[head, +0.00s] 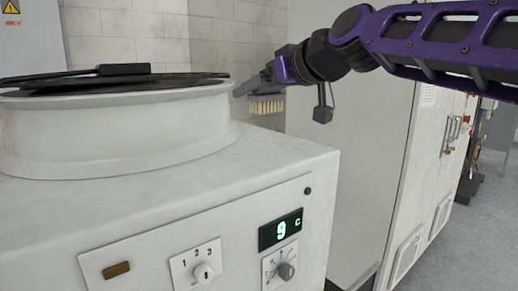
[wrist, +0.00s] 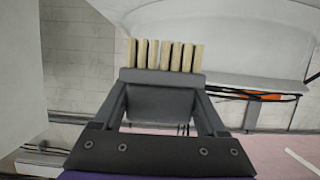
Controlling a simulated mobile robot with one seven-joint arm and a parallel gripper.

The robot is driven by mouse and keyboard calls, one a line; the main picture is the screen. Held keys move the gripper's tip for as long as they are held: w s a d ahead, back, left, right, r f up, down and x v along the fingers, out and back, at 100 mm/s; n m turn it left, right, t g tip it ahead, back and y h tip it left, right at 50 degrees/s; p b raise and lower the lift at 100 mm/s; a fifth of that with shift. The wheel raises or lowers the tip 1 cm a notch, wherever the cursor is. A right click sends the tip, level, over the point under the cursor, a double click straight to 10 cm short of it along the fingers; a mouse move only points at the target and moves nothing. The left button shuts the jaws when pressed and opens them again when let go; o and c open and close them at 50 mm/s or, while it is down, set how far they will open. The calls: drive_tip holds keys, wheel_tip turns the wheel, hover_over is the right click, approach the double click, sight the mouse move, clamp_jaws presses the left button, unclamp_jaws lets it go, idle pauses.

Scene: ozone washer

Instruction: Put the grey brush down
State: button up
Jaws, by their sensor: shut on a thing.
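The grey brush (head: 266,105) has a row of pale bristles that point down in the head view. It is held in the air just right of the round white drum rim, near the washer's back edge. My gripper (head: 270,76) is shut on it. In the wrist view the grey brush (wrist: 158,96) lies across between my gripper's two fingers, with its bristles at the top of the picture. Part of its body is hidden by my gripper in the head view.
The white washer (head: 180,195) has a raised round drum with a black lid (head: 115,78) on top, and knobs and a lit display (head: 280,230) on its front. Its flat top right of the drum is clear. A tall white cabinet (head: 370,150) stands at the right.

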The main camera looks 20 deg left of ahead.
sight(258, 152)
wheel_tip(258, 152, down, 8)
drive_tip(key=shift+f+b, duration=0.2)
drive_tip(key=shift+b, duration=0.5)
drive_tip(key=shift+f, duration=0.1)
drive_tip(key=shift+f+b, duration=0.15)
drive_tip(key=shift+b, duration=0.15)
drive_tip(key=o, duration=1.5)
drive_tip(key=shift+c, duration=0.2)
